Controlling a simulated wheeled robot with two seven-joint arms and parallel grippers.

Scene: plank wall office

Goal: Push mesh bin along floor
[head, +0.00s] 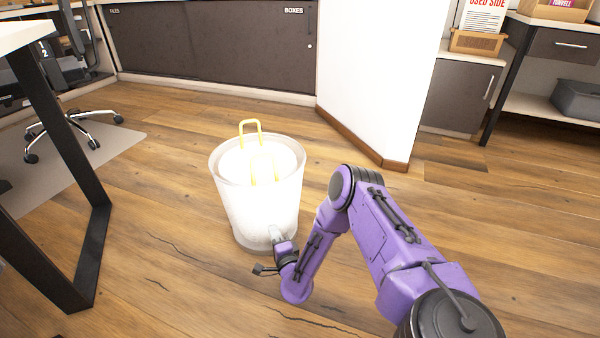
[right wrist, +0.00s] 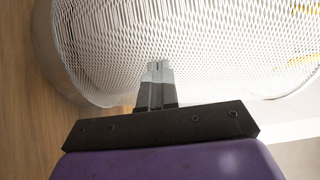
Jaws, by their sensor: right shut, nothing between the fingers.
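The mesh bin (head: 258,205) stands upright on the wooden floor in the middle of the head view. It is whitish and round, with two yellow handles at its top. Its mesh wall fills the upper part of the right wrist view (right wrist: 200,45). My right gripper (head: 275,233) is shut and empty, at the lower near side of the bin. In the right wrist view its fingertips (right wrist: 159,68) are against or very close to the mesh; I cannot tell if they touch. My left gripper is not in view.
A white wall corner (head: 375,70) stands behind and right of the bin. Dark sliding cabinets (head: 210,50) line the back. A desk with black legs (head: 60,170) and a chair base (head: 75,130) are at the left. Floor around the bin (head: 160,260) is clear.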

